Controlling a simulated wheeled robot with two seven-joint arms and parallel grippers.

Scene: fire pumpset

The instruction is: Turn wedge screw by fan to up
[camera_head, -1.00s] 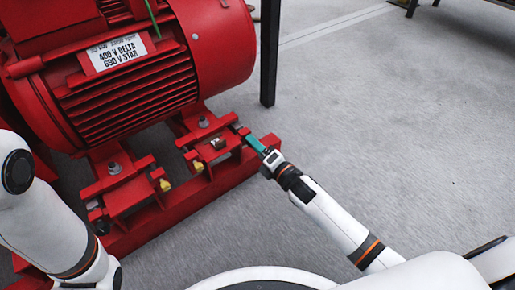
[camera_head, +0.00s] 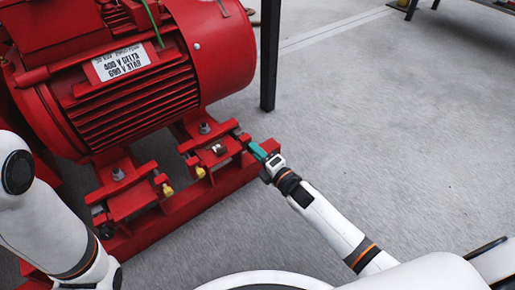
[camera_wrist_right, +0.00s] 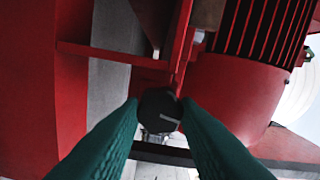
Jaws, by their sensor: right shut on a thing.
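The wedge screw by the fan shows in the right wrist view as a dark round head (camera_wrist_right: 158,104) with a thin pale mark on its face. My right gripper (camera_wrist_right: 160,112) has its two teal fingers on either side of this head and is shut on it. In the head view my right gripper (camera_head: 253,146) is at the right end of the red motor base (camera_head: 225,182). The fingers and base hide the screw there. My left arm (camera_head: 35,215) enters at the left; its gripper is not in view.
The red motor (camera_head: 130,80) with a white label stands above the base. Yellow-tipped screws (camera_head: 168,190) sit along the base's front side. A dark post (camera_head: 269,55) rises behind the gripper.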

